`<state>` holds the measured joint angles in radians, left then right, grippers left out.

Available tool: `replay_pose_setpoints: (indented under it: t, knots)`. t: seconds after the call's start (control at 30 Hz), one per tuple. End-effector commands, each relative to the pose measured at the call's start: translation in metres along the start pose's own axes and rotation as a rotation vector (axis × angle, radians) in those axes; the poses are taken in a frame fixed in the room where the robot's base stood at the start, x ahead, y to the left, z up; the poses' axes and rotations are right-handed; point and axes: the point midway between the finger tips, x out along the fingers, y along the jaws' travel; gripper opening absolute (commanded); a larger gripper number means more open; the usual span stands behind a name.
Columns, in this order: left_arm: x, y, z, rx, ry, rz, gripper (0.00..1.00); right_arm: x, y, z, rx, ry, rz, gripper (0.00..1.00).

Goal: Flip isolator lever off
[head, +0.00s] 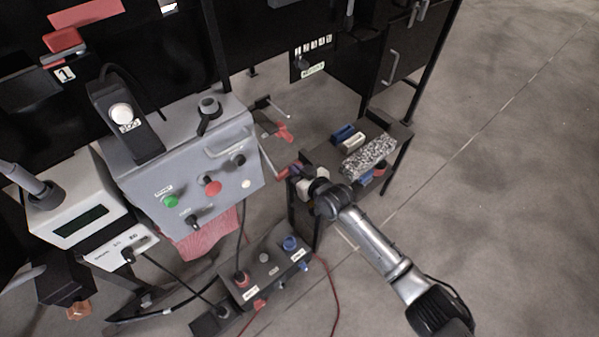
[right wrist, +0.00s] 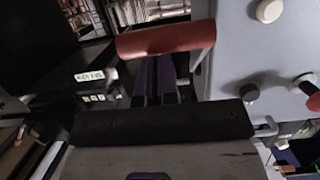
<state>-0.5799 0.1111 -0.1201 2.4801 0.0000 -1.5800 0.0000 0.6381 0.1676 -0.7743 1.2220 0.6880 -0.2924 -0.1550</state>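The isolator lever's red grip (head: 289,172) is at the right side of the grey control box (head: 238,185) in the head view. In the right wrist view the red grip (right wrist: 165,40) lies across the upper middle, with its metal arm at its right end, beside the box (right wrist: 270,60). My right gripper (head: 305,183) is at the lever in the head view. In the wrist view its two dark fingers (right wrist: 157,78) are close together and run up behind the red grip. Contact cannot be told. The grip hides the fingertips. My left gripper is not visible.
A black-framed stand (head: 318,160) with a speckled block (head: 370,158) and small blocks is beside my right gripper. The box front carries a green button (head: 170,201) and a red button (head: 212,187). A connector unit (head: 265,270) with cables lies below. Open floor is at right.

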Motion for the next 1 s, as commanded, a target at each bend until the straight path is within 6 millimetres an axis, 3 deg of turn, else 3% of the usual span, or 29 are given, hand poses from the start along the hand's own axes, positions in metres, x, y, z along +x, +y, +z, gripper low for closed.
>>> replay_pose_setpoints:
  t: [0.03,0.27,0.57,0.73,1.0]
  knots:
    - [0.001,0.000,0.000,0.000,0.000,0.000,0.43,0.000,-0.001,0.011,0.001,-0.020,0.000,0.00]
    - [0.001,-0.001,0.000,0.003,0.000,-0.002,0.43,0.000,-0.001,0.012,0.001,-0.023,-0.001,0.00]
    - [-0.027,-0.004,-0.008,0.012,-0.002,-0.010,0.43,-0.015,-0.001,-0.013,0.000,-0.016,-0.001,0.00]
    - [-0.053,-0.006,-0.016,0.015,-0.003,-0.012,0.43,-0.030,-0.001,-0.034,-0.002,-0.010,-0.003,0.00]
    - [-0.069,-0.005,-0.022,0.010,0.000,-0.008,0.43,-0.085,0.000,-0.033,-0.002,-0.008,-0.002,0.00]
